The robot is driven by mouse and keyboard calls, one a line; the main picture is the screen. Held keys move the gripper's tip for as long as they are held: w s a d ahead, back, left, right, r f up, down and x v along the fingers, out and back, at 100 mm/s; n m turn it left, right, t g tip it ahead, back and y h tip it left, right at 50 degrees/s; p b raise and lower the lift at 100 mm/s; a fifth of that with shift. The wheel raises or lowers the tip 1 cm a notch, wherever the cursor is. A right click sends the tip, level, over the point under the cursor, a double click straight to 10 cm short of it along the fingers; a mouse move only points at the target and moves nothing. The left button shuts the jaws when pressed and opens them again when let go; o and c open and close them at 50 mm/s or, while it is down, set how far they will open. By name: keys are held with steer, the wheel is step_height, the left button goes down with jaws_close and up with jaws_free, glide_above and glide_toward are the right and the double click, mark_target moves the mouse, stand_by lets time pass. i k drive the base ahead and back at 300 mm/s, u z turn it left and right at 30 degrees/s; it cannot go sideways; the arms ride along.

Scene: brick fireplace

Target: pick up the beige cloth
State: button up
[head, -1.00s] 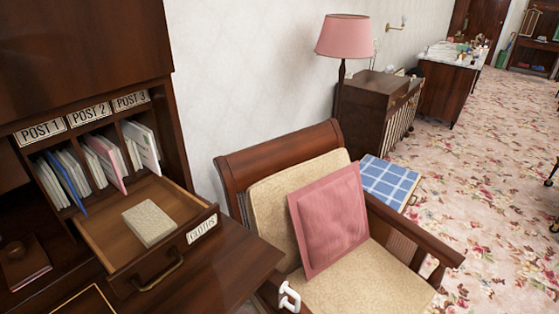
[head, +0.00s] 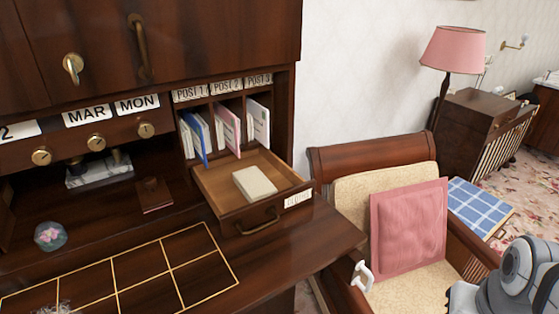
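The beige cloth (head: 254,183) is a folded, block-like pad lying in an open wooden drawer (head: 216,192) under the post slots. The drawer has a dark handle and a label at its front right that seems to read "CLOTHS". Nothing covers the cloth. Part of my grey and white arm shows at the bottom right, in front of the armchair and well apart from the drawer. My gripper itself is not in view.
An armchair (head: 355,205) with a pink cushion (head: 408,228) stands right of the desk. A white hook-like object (head: 363,276) is near its arm. The gold-lined desk top (head: 150,262) is mostly clear. Letters stand in slots above the drawer. A glass paperweight (head: 50,236) sits at left.

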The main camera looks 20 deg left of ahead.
mark_target(250, 182)
steer(key=u, duration=1.55)
steer(key=k, duration=0.55)
steer(key=z, duration=0.05)
steer(key=i, duration=0.5)
